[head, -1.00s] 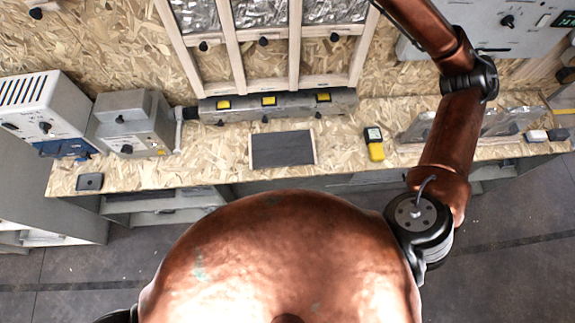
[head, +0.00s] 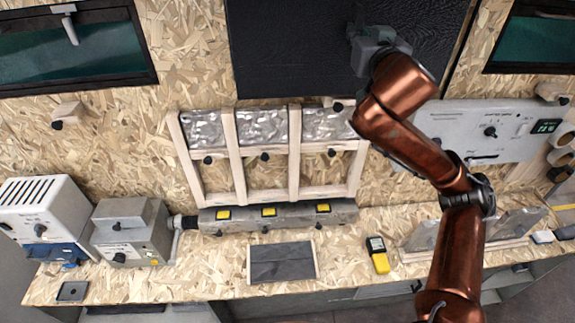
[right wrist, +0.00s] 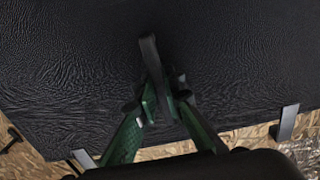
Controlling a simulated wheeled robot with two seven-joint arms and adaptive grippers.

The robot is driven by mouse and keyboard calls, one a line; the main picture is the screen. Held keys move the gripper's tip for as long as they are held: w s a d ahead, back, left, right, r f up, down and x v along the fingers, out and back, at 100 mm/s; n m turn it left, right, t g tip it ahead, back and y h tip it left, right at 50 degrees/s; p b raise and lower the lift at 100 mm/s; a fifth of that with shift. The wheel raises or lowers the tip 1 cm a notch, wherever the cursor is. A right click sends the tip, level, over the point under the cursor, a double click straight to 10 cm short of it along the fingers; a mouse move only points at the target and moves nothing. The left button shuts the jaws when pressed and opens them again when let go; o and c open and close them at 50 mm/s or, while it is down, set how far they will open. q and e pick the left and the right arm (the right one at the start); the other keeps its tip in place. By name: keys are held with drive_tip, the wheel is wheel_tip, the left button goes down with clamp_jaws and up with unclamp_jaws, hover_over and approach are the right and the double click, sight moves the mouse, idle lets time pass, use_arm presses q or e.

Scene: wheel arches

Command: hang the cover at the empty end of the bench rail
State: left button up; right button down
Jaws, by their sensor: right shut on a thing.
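A large black, wrinkled panel (head: 290,55), which looks like the cover, spans the top middle of the head view. It fills most of the right wrist view (right wrist: 70,70). My right gripper (head: 365,42) is in front of it, its fingertips mostly hidden in the head view. In the wrist view its green fingers (right wrist: 160,98) are shut on a dark strap-like handle (right wrist: 149,58) at the panel. I cannot tell whether the panel hangs free or rests on the wall. A grey rail (head: 345,212) with yellow squares runs along the bench back. My left gripper is not in view.
A wooden frame with silver panels (head: 263,127) stands above the rail. Grey boxes (head: 130,232) stand on the bench at left. A dark mat (head: 282,263) and a yellow meter (head: 378,255) lie in the middle. A grey control panel (head: 465,130) is at right.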

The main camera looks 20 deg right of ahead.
drive_tip(key=v, duration=0.9)
drive_tip(key=shift+b, duration=0.3)
